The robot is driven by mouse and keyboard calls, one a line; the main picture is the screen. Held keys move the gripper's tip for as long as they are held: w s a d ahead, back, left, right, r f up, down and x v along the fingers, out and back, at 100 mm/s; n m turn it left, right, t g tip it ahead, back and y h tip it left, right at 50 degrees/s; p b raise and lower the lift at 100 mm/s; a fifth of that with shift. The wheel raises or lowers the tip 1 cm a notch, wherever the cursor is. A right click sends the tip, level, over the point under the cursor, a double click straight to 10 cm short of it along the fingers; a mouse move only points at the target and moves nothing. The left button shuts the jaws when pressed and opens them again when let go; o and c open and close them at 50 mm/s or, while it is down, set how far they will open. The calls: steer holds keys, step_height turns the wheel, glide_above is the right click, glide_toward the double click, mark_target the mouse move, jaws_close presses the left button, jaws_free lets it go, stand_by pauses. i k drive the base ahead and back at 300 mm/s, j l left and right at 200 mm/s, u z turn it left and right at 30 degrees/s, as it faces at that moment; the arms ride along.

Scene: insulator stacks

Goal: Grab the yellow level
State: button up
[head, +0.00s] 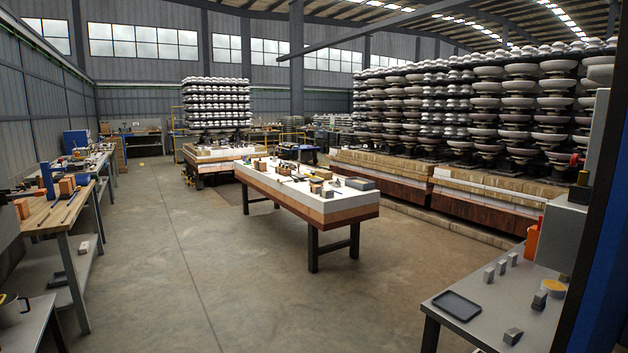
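I cannot make out a yellow level for sure in the head view. The central table (330,205) has a white top with several small objects on it, some of them tan or yellowish, too small to identify. The left workbench (42,222) also holds several small items that I cannot tell apart. A round yellow-topped item (553,286) sits on the grey bench at the right; its shape does not look like a level. My gripper is not in view.
The grey bench (470,275) at the lower right holds a dark tray (457,306) and several small metal blocks. Tall insulator stacks (480,115) stand on pallets at the right, another stack (216,105) at the back. The concrete floor (190,250) between left benches and central table is clear.

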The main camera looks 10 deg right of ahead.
mark_target(314, 176)
steer(key=i+u, duration=0.25)
steer(key=i, duration=5.7)
steer(key=l, duration=0.1)
